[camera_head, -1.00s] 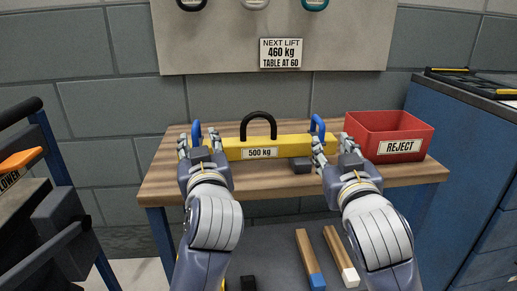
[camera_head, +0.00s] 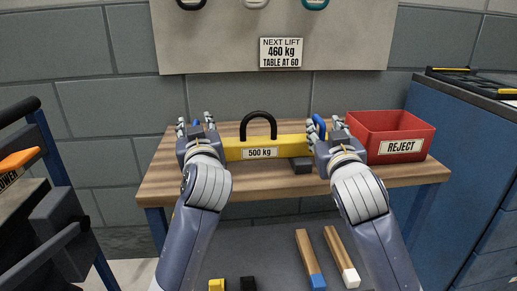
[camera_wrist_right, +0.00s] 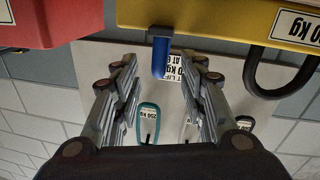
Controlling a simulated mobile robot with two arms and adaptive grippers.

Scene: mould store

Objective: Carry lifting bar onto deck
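The yellow lifting bar (camera_head: 283,146), labelled 500 kg, lies on the wooden bench (camera_head: 270,182). It has a black loop (camera_head: 258,116) at its middle and blue end handles. My left gripper (camera_head: 195,121) is open at the left blue handle, its fingers on either side. My right gripper (camera_head: 325,127) is open at the right blue handle (camera_head: 319,121). In the right wrist view, the blue handle (camera_wrist_right: 162,56) sits between spread fingertips (camera_wrist_right: 165,70), apart from both. Contact on the left is unclear. I cannot tell which surface is the deck.
A red REJECT bin (camera_head: 385,128) stands right of the bar. A small dark block (camera_head: 303,165) lies before the bar. A dark cart (camera_head: 55,215) with an orange-handled part is at left; a blue cabinet (camera_head: 455,165) at right. Wooden sticks (camera_head: 310,262) lie below.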

